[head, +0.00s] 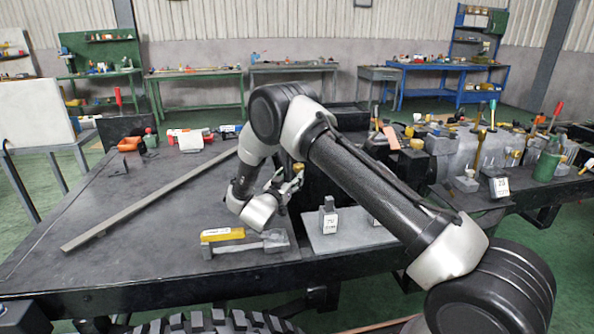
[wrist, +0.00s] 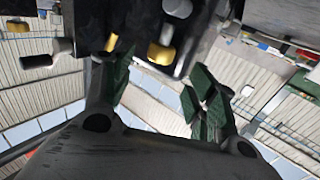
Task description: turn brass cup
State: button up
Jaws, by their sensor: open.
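My gripper (wrist: 162,80) is open in the wrist view, with its two green-padded fingers apart and nothing between the pads. A brass cup (wrist: 161,53) sits on a dark block just beyond the fingertips, roughly between the two fingers. A second, smaller brass piece (wrist: 112,42) shows by the left finger, partly hidden by it. In the head view my gripper (head: 291,184) is beside a black block on the bench, small and partly hidden by my arm. A small brass spot (head: 298,167) shows there. I cannot tell whether any finger touches the cup.
The dark bench (head: 150,220) holds a long metal bar (head: 150,195), a yellow block (head: 222,234) and a grey hammer-like tool (head: 245,246) near the front edge. A grey plate (head: 345,232) carries a labelled block (head: 328,216). A cluttered grey machine (head: 490,150) stands right.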

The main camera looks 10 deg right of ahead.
aim_at(297, 169)
jog(key=x, duration=0.7)
jog(key=shift+r, duration=0.1)
jog(key=c, duration=1)
